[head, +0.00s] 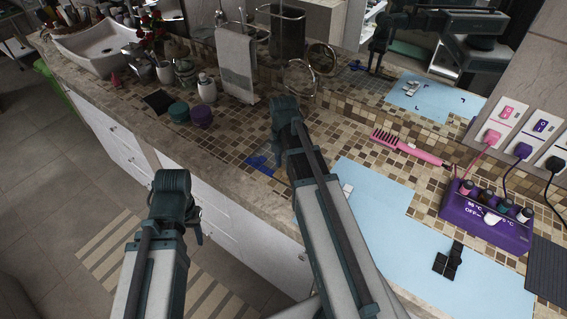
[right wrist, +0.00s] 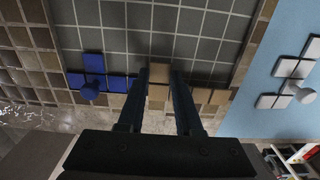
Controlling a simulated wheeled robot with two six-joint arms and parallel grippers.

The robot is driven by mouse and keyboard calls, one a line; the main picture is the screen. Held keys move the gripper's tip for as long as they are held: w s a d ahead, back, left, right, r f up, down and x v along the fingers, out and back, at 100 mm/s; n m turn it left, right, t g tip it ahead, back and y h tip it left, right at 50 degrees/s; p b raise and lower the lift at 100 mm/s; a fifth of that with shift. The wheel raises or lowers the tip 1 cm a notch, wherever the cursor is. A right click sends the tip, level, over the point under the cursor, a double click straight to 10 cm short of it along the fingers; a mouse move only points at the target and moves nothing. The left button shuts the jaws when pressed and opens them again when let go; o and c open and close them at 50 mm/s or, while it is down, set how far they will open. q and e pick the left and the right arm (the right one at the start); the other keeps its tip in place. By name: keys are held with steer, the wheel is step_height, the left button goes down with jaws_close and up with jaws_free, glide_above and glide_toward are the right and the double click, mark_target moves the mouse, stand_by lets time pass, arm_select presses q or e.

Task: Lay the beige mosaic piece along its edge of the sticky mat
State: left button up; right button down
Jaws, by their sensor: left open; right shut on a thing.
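The sticky mat shows in the right wrist view as a grey gridded sheet (right wrist: 195,48) with a tan tiled border. My right gripper (right wrist: 158,78) is shut on the beige mosaic piece (right wrist: 159,91), which shows between its fingers at the mat's near edge. The fingers hide part of the piece, and I cannot tell whether it touches the mat. A blue mosaic piece (right wrist: 96,82) with a round knob lies at the mat's near left corner. In the head view the right gripper (head: 283,122) is over the counter. My left gripper (head: 187,218) is open and empty in front of the counter.
A light blue sheet (head: 385,232) bears a black piece (head: 447,262); a white piece (right wrist: 288,82) lies on blue at the right wrist view's right. Jars (head: 201,116) stand left of the right gripper.

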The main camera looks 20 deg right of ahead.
steer(key=shift+f+b, duration=0.6)
steer(key=shift+f, duration=0.2)
stand_by(0.6)
stand_by(0.5)
steer(key=c, duration=0.5)
jaws_free()
steer(key=shift+r, duration=0.15)
step_height(320, 180, up, 14)
steer(key=p, duration=1.3)
steer(key=shift+f+p, duration=0.2)
steer(key=shift+p, duration=0.2)
